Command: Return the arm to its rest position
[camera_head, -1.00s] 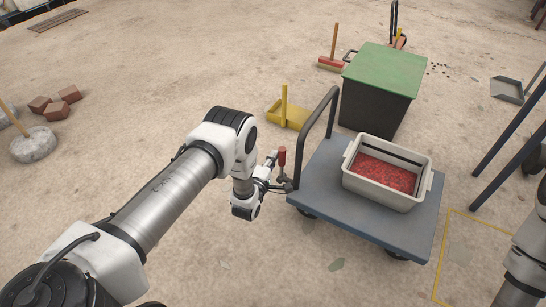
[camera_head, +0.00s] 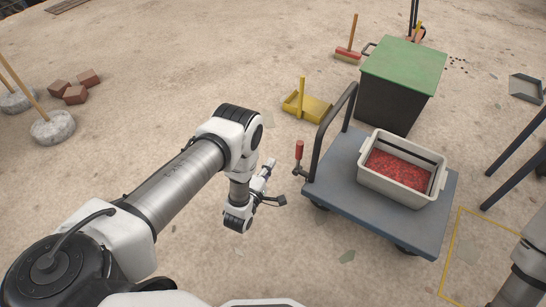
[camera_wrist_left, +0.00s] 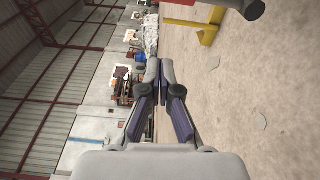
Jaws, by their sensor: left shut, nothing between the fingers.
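My left arm reaches in from the left in the head view. Its gripper (camera_head: 268,170) is shut and empty, above the bare floor left of the grey cart (camera_head: 335,190). A red upright handle (camera_head: 299,150) stands at the cart's near left corner, a short gap right of the gripper. In the left wrist view the gripper's two fingers (camera_wrist_left: 159,72) come together at their tips with nothing between them. Part of my right arm shows at the lower right edge of the head view; its gripper is out of view.
The cart carries a pale bin (camera_head: 405,190) of red pieces. Bricks (camera_head: 75,94) and a round stone base (camera_head: 53,128) lie far left. Dark posts (camera_head: 515,150) rise at right.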

